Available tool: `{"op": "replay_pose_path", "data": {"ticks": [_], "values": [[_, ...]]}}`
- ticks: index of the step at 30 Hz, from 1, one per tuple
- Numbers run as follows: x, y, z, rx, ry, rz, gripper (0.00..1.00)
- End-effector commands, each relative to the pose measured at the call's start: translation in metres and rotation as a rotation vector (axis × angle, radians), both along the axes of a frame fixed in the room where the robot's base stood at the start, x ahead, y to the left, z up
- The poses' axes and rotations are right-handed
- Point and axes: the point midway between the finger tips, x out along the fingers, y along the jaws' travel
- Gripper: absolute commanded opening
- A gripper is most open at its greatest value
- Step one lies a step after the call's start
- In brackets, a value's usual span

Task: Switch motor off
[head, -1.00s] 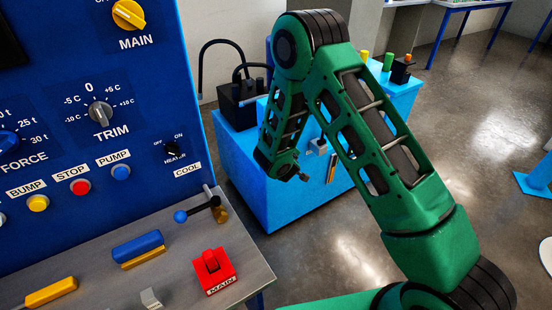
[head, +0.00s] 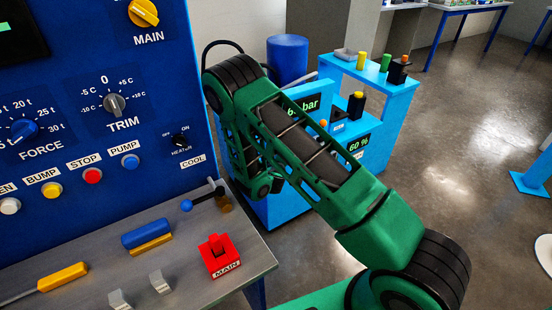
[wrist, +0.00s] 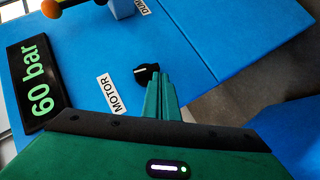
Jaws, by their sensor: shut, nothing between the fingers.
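In the wrist view the motor switch (wrist: 147,73) is a small black rotary knob with a pale mark, on a blue panel beside a white MOTOR label (wrist: 111,93). My gripper (wrist: 159,80) is shut and empty, its green fingers together. The fingertips overlap the knob's lower right edge in the picture; I cannot tell whether they touch it. In the head view my arm hides the gripper and the motor switch.
In the wrist view a display (wrist: 37,88) reads 60 bar, and an orange-tipped lever (wrist: 50,9) is at the top. In the head view a blue control panel (head: 70,115) and a red MAIN switch (head: 219,256) are at the left. Open floor (head: 450,170) lies right.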

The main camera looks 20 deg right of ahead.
Motion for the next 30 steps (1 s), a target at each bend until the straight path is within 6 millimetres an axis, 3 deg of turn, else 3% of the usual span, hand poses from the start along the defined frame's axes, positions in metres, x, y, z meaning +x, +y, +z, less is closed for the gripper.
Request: {"op": "replay_pose_path", "data": {"ticks": [30], "values": [[-0.001, 0.000, 0.017, 0.000, 0.001, -0.001, 0.00]]}}
